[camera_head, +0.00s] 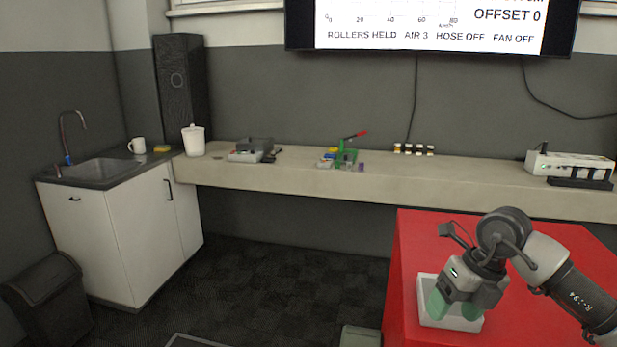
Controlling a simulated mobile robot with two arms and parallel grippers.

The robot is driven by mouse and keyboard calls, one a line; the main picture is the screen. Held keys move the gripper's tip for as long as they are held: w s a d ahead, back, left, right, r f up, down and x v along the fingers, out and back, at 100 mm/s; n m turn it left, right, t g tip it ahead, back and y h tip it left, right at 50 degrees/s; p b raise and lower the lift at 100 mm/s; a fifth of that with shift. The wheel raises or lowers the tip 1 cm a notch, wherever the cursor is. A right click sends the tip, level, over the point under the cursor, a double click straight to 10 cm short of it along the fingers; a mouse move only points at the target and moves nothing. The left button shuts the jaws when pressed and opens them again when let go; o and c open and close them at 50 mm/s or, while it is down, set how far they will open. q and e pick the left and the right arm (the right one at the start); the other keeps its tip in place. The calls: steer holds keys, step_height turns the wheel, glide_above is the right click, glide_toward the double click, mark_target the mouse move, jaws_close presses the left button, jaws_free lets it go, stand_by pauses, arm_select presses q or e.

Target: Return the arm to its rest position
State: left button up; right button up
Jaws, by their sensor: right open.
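My right gripper (453,306) is at the lower right, above a white tray (428,284) on top of a red cabinet (412,240). Its green fingertips point down and stand apart, with nothing clearly seen between them. The gripper covers much of the tray, so what lies in the tray is hidden. My right arm (575,290) comes in from the right edge, bent over the red top. My left gripper is not in view.
A long pale bench (290,178) runs along the back wall with small tools on it. A sink unit (130,225) and a dark bin (50,295) stand at the left. A wall screen (430,25) hangs above. Dark floor (270,285) lies open between.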

steer(key=s+a+r+m+t+y, duration=0.1)
steer(key=s+a+y, duration=0.2)
steer(key=a+y, duration=0.6)
steer(key=s+a+r+t+y, duration=0.1)
steer(key=s+a+r+y, duration=0.15)
steer(key=a+y, duration=0.6)
steer(key=w+d+f+m+t+h, duration=0.1)
steer(key=d+f+m+t+h, duration=0.15)
steer(key=m+t+h, duration=0.75)
steer(key=d+f+m+t+h, duration=0.1)
steer(key=d+m+t+h, duration=0.3)
steer(key=m+t, duration=0.7)
steer(key=s+d+f+m+g+h, duration=0.3)
steer(key=f+m+g, duration=0.2)
steer(key=f+m, duration=0.1)
steer(key=s+d+f+m+g+h, duration=0.3)
steer(key=f+m+g+h, duration=0.15)
steer(key=f, duration=0.25)
steer(key=s+f+m+g+y, duration=0.1)
steer(key=s+f+m+g, duration=0.1)
steer(key=s+f+g, duration=0.5)
steer(key=s+f+m+g, duration=0.1)
steer(key=s+f+g, duration=0.2)
steer(key=s, duration=0.7)
step_height(320, 180, down, 26)
steer(key=s+g, duration=0.2)
steer(key=s+d+f+g, duration=0.1)
steer(key=s+d+f, duration=0.2)
steer(key=s+f, duration=1.3)
